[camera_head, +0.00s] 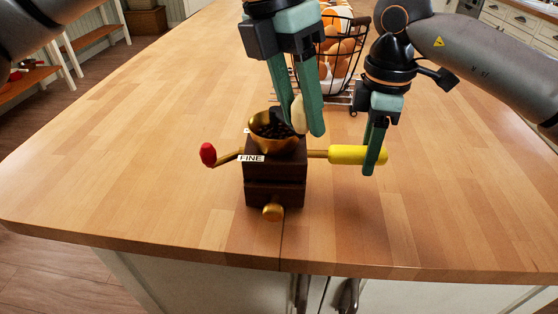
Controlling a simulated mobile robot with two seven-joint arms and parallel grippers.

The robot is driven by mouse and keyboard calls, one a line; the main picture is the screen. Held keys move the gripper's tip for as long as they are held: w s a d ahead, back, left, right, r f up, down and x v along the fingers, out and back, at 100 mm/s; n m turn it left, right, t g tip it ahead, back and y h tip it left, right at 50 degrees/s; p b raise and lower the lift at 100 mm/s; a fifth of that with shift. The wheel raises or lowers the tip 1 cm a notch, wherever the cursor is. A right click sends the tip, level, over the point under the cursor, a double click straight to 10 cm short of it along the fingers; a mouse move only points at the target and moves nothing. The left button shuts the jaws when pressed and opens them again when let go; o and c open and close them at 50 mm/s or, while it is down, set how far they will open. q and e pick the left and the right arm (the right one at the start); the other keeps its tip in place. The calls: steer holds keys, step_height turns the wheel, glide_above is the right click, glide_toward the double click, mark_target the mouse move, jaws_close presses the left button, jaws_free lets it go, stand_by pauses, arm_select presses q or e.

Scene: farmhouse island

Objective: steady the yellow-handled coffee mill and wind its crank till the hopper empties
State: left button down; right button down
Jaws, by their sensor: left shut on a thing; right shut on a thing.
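The coffee mill is a dark wooden box (274,190) with a brass knob low on its front and a white "FINE" label. Its brass hopper (262,140) on top holds dark beans. A yellow handle (345,154) sticks out to the right. A bent brass arm with a red knob (208,154) sticks out to the left. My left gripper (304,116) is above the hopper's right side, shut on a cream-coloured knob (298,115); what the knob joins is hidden. My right gripper (375,155) is shut on the yellow handle near its outer end.
The mill stands near the front edge of the wooden island top (130,150). A black wire basket (345,60) of brown and pale eggs stands behind, close to both grippers. The top is clear to the left and at front right.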

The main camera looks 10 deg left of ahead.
arm_select(q)
steer(key=shift+d+f, duration=0.2)
steer(key=shift+d, duration=0.1)
arm_select(e)
steer(key=shift+a, duration=0.25)
arm_select(q)
steer(key=c, duration=0.7)
jaws_free()
steer(key=shift+a, duration=0.1)
steer(key=shift+w+r, duration=0.1)
steer(key=shift+r, duration=0.7)
steer(key=shift+d+v, duration=0.2)
steer(key=shift+v, duration=0.75)
steer(key=shift+d+v, duration=0.2)
steer(key=shift+v, duration=0.7)
steer(key=shift+d+v, duration=0.15)
steer(key=shift+v, duration=0.8)
arm_select(e)
steer(key=shift+d, duration=0.25)
arm_select(q)
steer(key=shift+r, duration=0.15)
arm_select(e)
steer(key=shift+f, duration=0.1)
